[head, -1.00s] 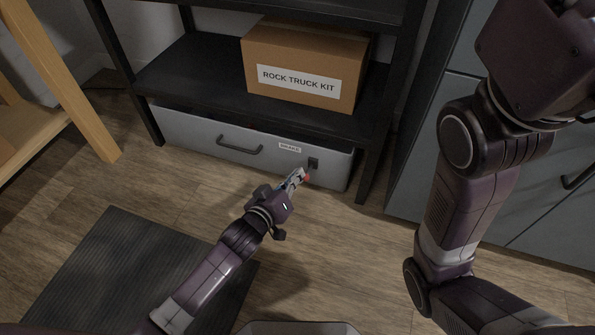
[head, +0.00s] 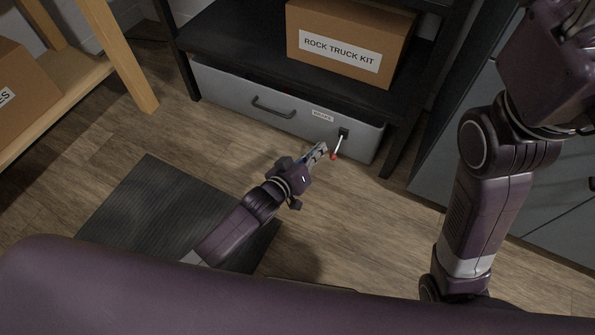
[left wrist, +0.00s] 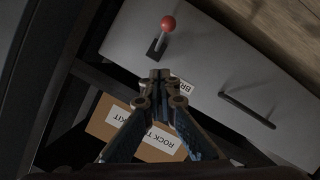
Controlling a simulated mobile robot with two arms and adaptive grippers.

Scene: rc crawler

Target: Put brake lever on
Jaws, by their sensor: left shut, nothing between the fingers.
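The brake lever (head: 338,145) is a pale stem with a red knob on a black plate, at the right end of the grey drawer front. In the head view it points down and slightly left from its plate. In the left wrist view its red knob (left wrist: 168,23) is at the top, above the fingertips. My left gripper (head: 321,149) is just left of the lever in the head view. Its fingertips (left wrist: 158,75) are together with nothing between them. A gap to the lever shows in the wrist view. My right arm is at the right; its gripper is not visible.
The grey drawer (head: 225,100) has a dark handle (head: 272,108) and a white label (head: 322,115), under a black shelf. A ROCK TRUCK KIT box (head: 350,40) stands on the shelf. A dark mat (head: 165,215) lies on the wooden floor, with a wooden rack (head: 135,60) at left.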

